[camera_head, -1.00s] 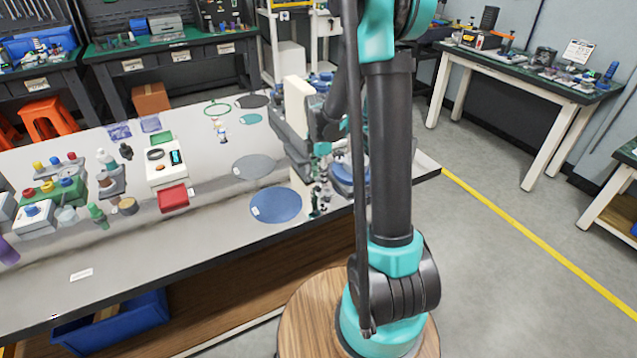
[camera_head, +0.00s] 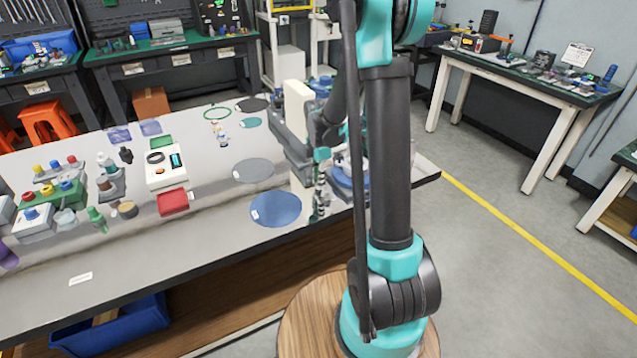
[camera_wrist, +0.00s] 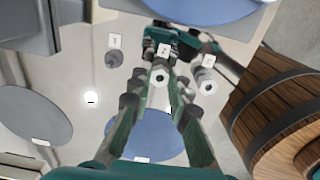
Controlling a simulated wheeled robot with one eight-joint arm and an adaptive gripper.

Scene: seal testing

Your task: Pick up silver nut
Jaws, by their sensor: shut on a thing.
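A small silver nut (camera_wrist: 160,77) with a dark hole sits between the fingers of my gripper (camera_wrist: 160,88) in the wrist view, beside a white label marked 2. The fingers are shut on it. Another grey nut (camera_wrist: 205,86) lies to the right by its own label, and a darker round piece (camera_wrist: 114,60) lies to the left by a label marked 1. In the head view my gripper (camera_head: 319,205) points down at the right part of the bench, just right of a blue round mat (camera_head: 275,209). The held nut is too small to make out there.
The white bench (camera_head: 140,245) carries a grey round mat (camera_head: 253,171), a red box (camera_head: 173,202) and a white device (camera_head: 165,178) left of my gripper. Several colored parts crowd its left side. A wooden barrel (camera_wrist: 275,115) shows at the right of the wrist view.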

